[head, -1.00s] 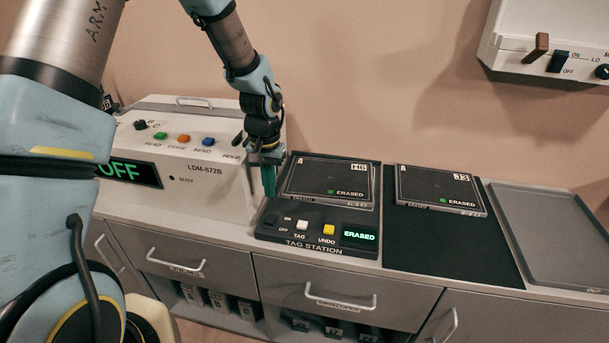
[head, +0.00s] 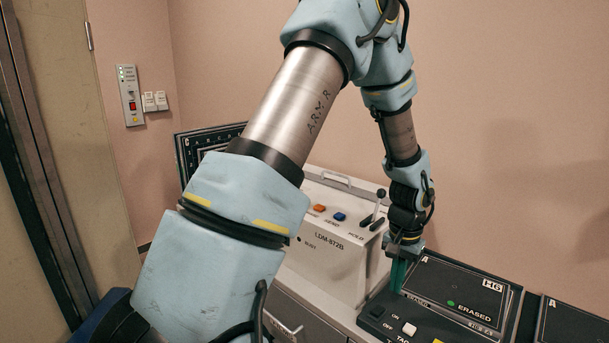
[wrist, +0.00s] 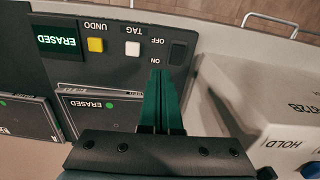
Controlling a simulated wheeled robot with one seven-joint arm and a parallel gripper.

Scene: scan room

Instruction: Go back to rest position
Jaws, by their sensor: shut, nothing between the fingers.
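My gripper (head: 399,275) has green fingers pointing down at the left end of the tag station (head: 378,316). In the wrist view my gripper (wrist: 159,98) is shut and empty, its fingertips over the station panel near the ON/OFF switch (wrist: 178,52). I cannot tell whether they touch it. The white TAG button (wrist: 133,48), the yellow UNDO button (wrist: 95,45) and a lit display reading ERASED (wrist: 57,41) are on the panel. A dark cassette marked HG (head: 460,290) lies on the station, with a green light and ERASED on it.
The white LDM-872B machine (head: 330,255) stands just left of my gripper, with orange and blue buttons and levers on top. A second dark cassette (head: 570,325) is at the right edge. A wall panel (head: 131,95) and a door (head: 60,130) are at the left.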

